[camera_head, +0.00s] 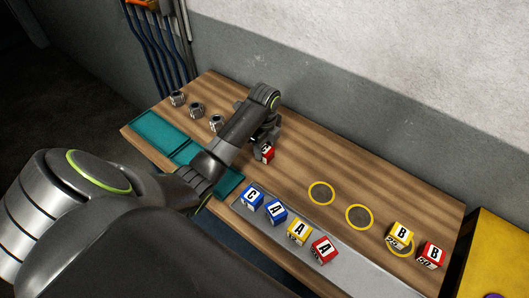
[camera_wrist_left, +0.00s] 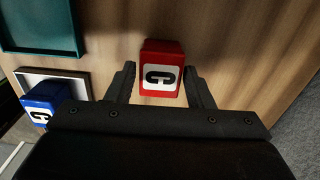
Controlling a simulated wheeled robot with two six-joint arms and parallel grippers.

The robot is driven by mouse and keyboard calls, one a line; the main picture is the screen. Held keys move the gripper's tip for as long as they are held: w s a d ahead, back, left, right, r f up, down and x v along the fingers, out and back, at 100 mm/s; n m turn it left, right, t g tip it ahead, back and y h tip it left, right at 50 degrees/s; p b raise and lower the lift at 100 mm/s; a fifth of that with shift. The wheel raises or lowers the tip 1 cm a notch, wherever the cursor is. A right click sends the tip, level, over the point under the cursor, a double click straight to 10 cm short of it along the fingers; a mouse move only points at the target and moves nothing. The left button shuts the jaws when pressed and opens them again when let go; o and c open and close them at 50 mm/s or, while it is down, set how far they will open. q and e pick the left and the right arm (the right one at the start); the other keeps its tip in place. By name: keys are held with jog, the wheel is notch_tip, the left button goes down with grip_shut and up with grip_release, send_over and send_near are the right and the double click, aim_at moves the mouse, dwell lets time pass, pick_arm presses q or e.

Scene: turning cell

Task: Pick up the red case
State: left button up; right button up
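A red case (camera_head: 267,153) with a C label sits on the wooden table beneath my left gripper, partly hidden by it in the head view. In the left wrist view the red case (camera_wrist_left: 162,68) lies between the two fingers of my left gripper (camera_wrist_left: 162,85), with narrow gaps at both sides. The left gripper is open, and in the head view (camera_head: 264,143) it points down at the case. Two more red cases are on the table: one marked A (camera_head: 323,249) on the grey strip and one marked B (camera_head: 431,255) at the right end. My right gripper is not in view.
Blue cases (camera_head: 252,196) and a yellow A case (camera_head: 299,232) stand on the grey strip (camera_head: 350,272). A yellow B case (camera_head: 400,235) stands on a ring. Two empty yellow rings (camera_head: 321,194) mark free table. Teal trays (camera_head: 158,137) and metal parts (camera_head: 196,110) are at the left.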

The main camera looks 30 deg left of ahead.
pick_arm(q)
jog(key=c, duration=0.7)
jog(key=shift+r, duration=0.1)
